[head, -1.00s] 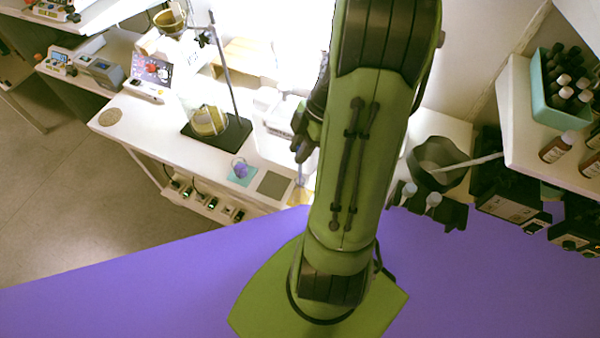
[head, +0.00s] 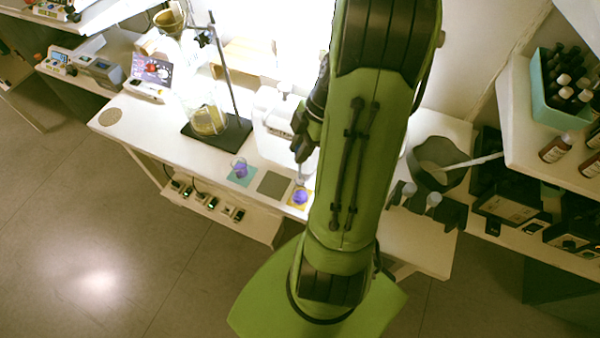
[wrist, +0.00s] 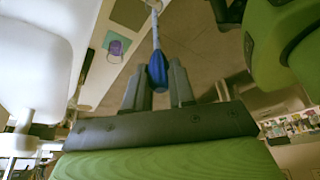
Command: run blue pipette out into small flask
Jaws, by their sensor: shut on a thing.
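My gripper (head: 303,150) is over the bench in the head view. In the wrist view, its two fingers (wrist: 158,92) are shut on the blue bulb of the pipette (wrist: 157,70). The thin stem runs from the bulb to the picture's top edge, where its tip is cut off. A small glass vessel with violet contents (head: 301,197) stands on a yellow square just below the gripper in the head view. A similar small vessel (head: 240,169) stands on a teal square to the left; one also shows in the wrist view (wrist: 115,47). I cannot tell whether the tip is inside a vessel.
A grey square (head: 273,185) lies between the two coloured ones. A stand with a black base (head: 228,138) and a larger flask (head: 207,119) is behind left. A dark bowl (head: 437,160) and a holder with bulb-topped items (head: 432,203) are to the right.

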